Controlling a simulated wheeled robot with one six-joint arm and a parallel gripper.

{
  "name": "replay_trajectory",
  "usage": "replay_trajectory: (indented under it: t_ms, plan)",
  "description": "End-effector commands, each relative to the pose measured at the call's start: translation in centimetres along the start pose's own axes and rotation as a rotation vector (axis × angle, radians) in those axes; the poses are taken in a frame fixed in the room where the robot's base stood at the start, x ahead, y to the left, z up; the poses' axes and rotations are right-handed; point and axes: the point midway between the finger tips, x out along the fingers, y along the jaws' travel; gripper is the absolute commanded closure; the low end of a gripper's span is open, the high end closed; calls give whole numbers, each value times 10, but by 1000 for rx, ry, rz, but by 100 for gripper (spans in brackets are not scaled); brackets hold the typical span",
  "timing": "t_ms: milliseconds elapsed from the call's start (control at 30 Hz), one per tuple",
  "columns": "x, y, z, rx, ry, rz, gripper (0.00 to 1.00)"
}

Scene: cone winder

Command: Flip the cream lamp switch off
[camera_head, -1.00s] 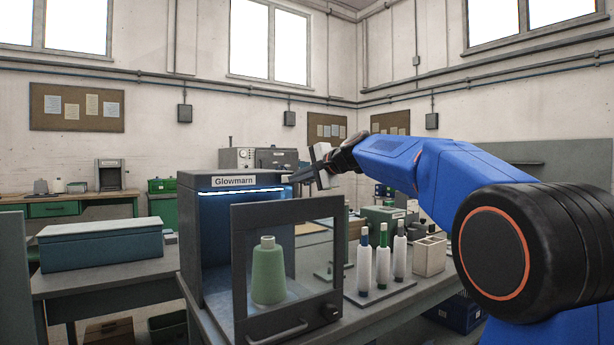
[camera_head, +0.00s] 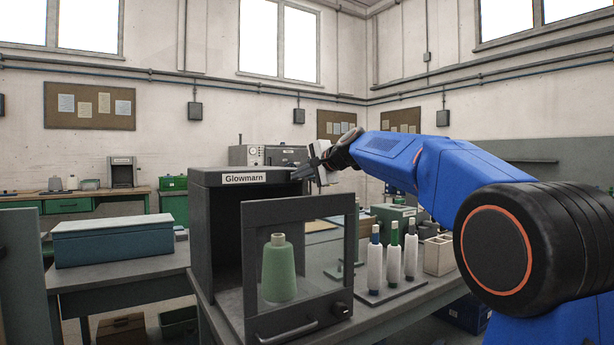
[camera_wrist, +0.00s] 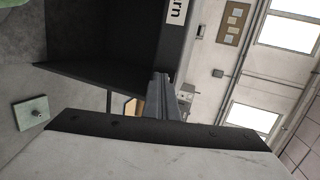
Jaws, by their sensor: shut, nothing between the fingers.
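The grey cabinet labelled Glowmarn (camera_head: 243,177) stands on the bench, its inside now dark. My gripper (camera_head: 300,173) is shut and empty at the cabinet's upper right front corner. In the wrist view the closed fingers (camera_wrist: 163,98) point towards the cabinet's dark side (camera_wrist: 115,45). I cannot make out the cream lamp switch in either view; the cabinet, its door or my gripper may hide it. I cannot tell whether the fingers touch the cabinet.
The framed clear door (camera_head: 300,205) stands open in front, with a green yarn cone (camera_head: 279,270) showing behind it. Several bobbins (camera_head: 393,262) stand on a board to the right, next to a cream divided box (camera_head: 438,255). A blue-grey case (camera_head: 112,240) lies on the left bench.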

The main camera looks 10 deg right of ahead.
Motion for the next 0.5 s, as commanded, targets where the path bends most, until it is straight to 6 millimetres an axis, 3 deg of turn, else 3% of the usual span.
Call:
replay_trajectory:
  t_ms: [33, 500]
  plan:
    - [4, -1, 6, 0, 3, 0, 100]
    - [1, 1, -5, 2, 7, 1, 100]
